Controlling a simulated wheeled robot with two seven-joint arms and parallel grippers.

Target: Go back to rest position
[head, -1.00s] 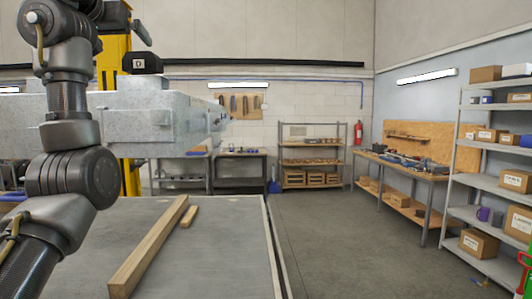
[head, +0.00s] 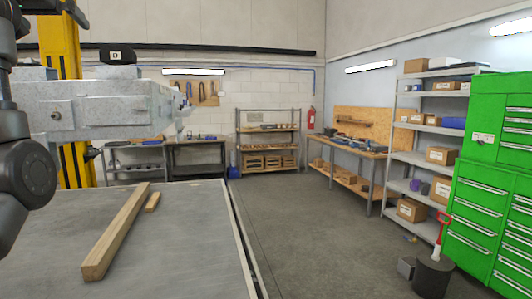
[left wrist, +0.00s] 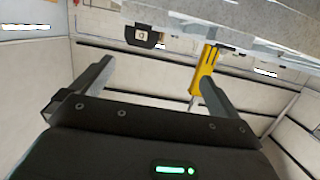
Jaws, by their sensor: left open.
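My left arm enters at the left edge of the head view, cut off by the picture's edge. My left gripper (left wrist: 157,68) shows in the left wrist view with its two grey fingers spread and nothing between them. The grey trailer frame (head: 100,108) is at the left of the head view and also crosses the top of the left wrist view (left wrist: 235,38), beyond the fingers. My right gripper is not in either view.
A grey table (head: 190,225) in front bears a long wooden beam (head: 117,232) and a short wood piece (head: 152,202). A yellow post (head: 62,60) stands behind the frame. Green drawer cabinets (head: 490,190) and a dark bin (head: 432,277) are at the right. The middle floor is clear.

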